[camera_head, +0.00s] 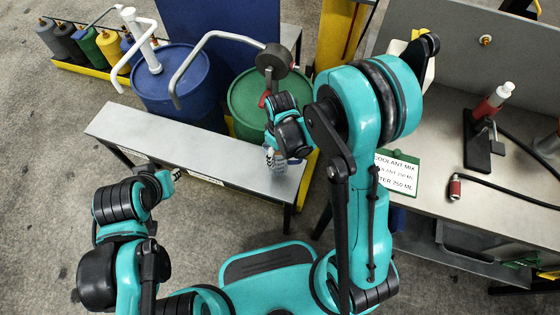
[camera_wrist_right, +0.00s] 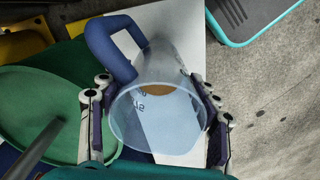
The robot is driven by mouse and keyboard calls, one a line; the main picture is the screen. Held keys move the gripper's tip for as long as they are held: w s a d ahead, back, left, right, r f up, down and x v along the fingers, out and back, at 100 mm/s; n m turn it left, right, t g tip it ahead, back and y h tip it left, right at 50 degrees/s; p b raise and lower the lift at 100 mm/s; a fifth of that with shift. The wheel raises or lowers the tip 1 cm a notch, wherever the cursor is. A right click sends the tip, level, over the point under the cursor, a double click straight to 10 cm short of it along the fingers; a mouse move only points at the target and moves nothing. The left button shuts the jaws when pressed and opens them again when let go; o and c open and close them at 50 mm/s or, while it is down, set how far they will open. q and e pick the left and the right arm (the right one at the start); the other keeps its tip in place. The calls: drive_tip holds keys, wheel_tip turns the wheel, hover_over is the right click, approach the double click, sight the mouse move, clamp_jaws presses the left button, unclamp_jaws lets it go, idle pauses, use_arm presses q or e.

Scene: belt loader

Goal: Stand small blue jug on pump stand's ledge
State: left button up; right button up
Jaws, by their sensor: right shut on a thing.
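The small blue jug (camera_wrist_right: 155,112) is a clear cup with a blue handle. In the wrist view my right gripper (camera_wrist_right: 157,112) has a finger on each side of it and is shut on it, with the handle toward the upper left. In the head view the right gripper (camera_head: 275,158) is over the right end of the pump stand's ledge (camera_head: 205,160), a long grey top, and mostly covers the jug. Whether the jug's base touches the ledge cannot be seen. My left gripper (camera_head: 177,173) is by the ledge's front left; its jaws are too small to read.
A blue drum (camera_head: 170,90) and a green drum (camera_head: 245,105) with hand pumps stand behind the ledge. The ledge's middle is clear.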

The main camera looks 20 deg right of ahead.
drive_tip(key=shift+f+b, duration=0.95)
drive_tip(key=shift+f, duration=0.95)
drive_tip(key=shift+f, duration=0.2)
drive_tip(key=o, duration=1.4)
